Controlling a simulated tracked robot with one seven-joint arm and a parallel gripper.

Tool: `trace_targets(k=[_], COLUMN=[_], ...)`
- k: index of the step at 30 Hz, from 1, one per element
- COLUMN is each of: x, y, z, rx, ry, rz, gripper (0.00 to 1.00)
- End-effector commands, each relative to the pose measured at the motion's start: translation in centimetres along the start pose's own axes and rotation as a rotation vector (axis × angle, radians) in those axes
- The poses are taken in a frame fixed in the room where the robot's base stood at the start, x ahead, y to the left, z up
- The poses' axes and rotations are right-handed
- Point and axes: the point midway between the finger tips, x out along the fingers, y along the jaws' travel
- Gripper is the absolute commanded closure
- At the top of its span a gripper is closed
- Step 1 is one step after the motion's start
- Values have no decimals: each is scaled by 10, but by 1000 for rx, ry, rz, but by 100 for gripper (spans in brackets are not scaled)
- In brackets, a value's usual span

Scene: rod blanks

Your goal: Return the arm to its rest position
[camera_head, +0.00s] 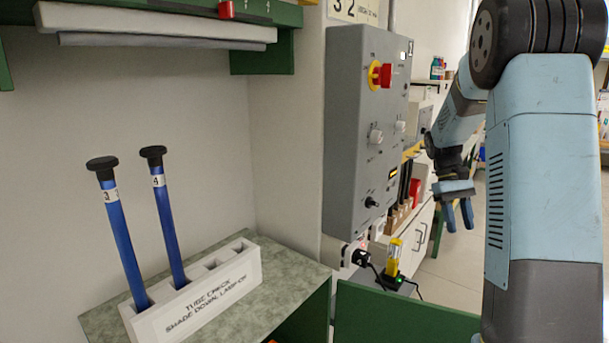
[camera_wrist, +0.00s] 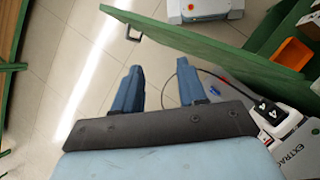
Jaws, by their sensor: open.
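My gripper (camera_head: 459,214) hangs at the right in the head view, its two blue fingers pointing down and apart. It is to the right of the grey control box and holds nothing. My light-blue arm is bent at the elbow at the right of the head view. It hides part of the room behind it.
A grey control box (camera_head: 352,130) juts from the wall left of my gripper. A white rack (camera_head: 205,290) holds two blue tubes. A green door (camera_wrist: 215,55) stands open near the fingers in the wrist view. An orange bin (camera_wrist: 291,54) lies behind it. Tiled floor (camera_wrist: 60,60) is free at left.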

Motion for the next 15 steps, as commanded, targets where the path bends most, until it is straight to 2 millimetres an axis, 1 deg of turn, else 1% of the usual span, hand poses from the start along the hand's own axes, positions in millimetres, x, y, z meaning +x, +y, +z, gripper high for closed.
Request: trace_targets(k=[1,6,15], x=[-8,-25,-45], y=[-6,-26,-62], z=[12,44,102], rx=[2,15,33], ry=[34,146,338], rz=[-1,-8,-24], gripper=[59,59,59])
